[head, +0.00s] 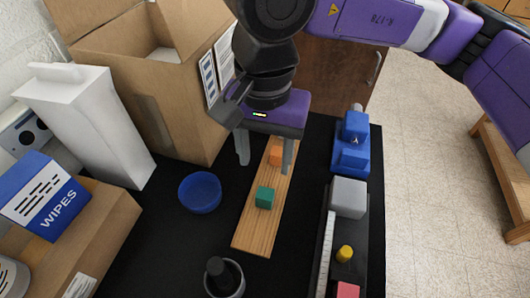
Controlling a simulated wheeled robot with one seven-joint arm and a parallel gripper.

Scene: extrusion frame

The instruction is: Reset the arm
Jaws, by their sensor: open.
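My gripper (265,158) hangs from my purple arm at the upper middle of the head view, pointing down over the far part of a wooden board (258,235). Its two grey fingers are apart with nothing held between them. An orange cube (276,156) shows between the fingers, on the board. A green cube (265,197) sits on the board nearer to me, apart from the gripper. The far end of the board is hidden by the gripper.
A blue bowl (200,192) lies left of the board. A blue vise-like block (351,145) and a rail with a grey block (348,197), yellow knob (345,253) and red block (348,289) stand right. A dark cup (224,279) is in front. Boxes, including an open carton (150,85), crowd the left.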

